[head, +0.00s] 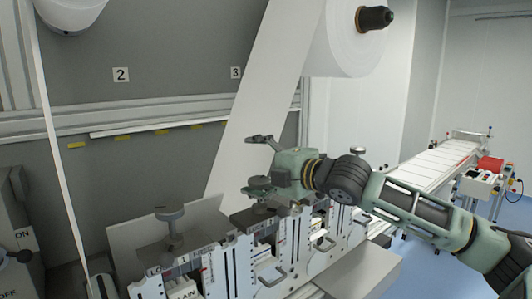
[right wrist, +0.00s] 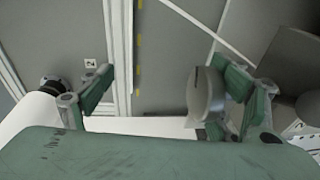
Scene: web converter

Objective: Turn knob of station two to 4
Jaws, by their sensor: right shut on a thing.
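Station one's grey round knob (head: 169,214) stands on its post at the left. Station two's knob (head: 262,206) is mostly hidden under my right gripper (head: 259,164). In the right wrist view a grey disc-shaped knob (right wrist: 204,95) lies against the inner side of the right-hand finger of my right gripper (right wrist: 165,92). The fingers stand wide apart, with a visible gap between the knob and the left-hand finger. The gripper is shut on this knob. The knob's setting cannot be read. My left gripper is not in view.
Wall signs 2 (head: 121,74) and 3 (head: 235,72) hang behind. A white web (head: 260,90) runs down from a large roll (head: 347,35). A row of white station plates (head: 243,262) stands below the gripper. A conveyor (head: 440,160) is at the right.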

